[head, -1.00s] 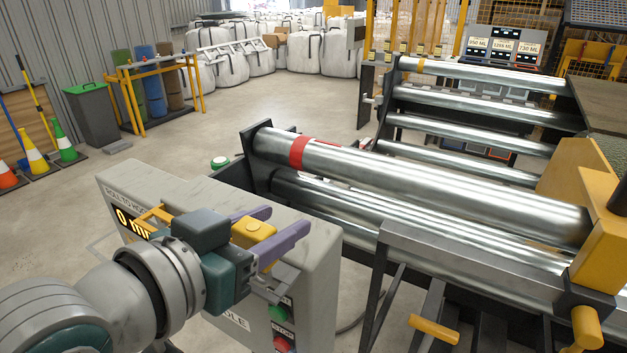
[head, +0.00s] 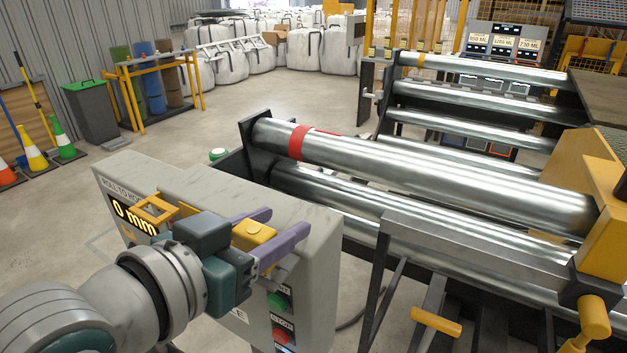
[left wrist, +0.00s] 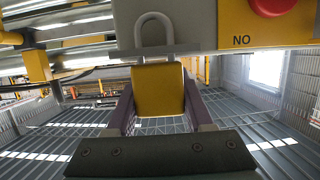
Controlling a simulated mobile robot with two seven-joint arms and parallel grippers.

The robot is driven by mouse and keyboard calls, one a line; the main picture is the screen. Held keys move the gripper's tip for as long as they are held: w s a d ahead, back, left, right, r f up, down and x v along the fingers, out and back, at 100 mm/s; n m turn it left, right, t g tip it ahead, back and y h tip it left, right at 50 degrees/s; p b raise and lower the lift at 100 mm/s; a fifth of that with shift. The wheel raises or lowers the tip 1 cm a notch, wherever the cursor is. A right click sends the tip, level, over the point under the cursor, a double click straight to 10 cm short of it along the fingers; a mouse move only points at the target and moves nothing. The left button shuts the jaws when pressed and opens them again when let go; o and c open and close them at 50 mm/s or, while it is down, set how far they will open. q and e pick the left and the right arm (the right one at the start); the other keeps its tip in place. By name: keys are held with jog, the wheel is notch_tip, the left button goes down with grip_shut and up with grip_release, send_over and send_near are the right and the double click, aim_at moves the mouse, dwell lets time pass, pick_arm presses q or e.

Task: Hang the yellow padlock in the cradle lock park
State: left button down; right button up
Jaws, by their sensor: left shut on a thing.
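The yellow padlock (head: 254,234) is held between the two purple fingers of my left gripper (head: 272,232), beside the grey cradle console (head: 310,225). In the left wrist view the padlock body (left wrist: 158,90) sits between the fingers. Its grey shackle (left wrist: 153,30) points towards the console, overlapping the console's pale face in the picture. I cannot tell whether the shackle touches anything. The lock park cannot be made out clearly; a small grey part (head: 284,270) shows just below the fingertips. My right gripper is not in view.
The console carries a green button (head: 278,300), a red button (head: 282,335) and a 0 mm display (head: 135,218). A yellow bracket (head: 153,208) stands near the display. Long steel rollers (head: 430,175) fill the right. Open floor (head: 200,145) lies behind the console.

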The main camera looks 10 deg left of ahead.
aim_at(247, 247)
pick_arm(q)
jog(key=shift+f, duration=0.25)
jog(key=shift+c, duration=1)
grip_release()
jog(key=v, duration=0.8)
jog(key=shift+s, duration=0.25)
jog(key=shift+v, duration=0.75)
jog(key=shift+w+r, duration=0.1)
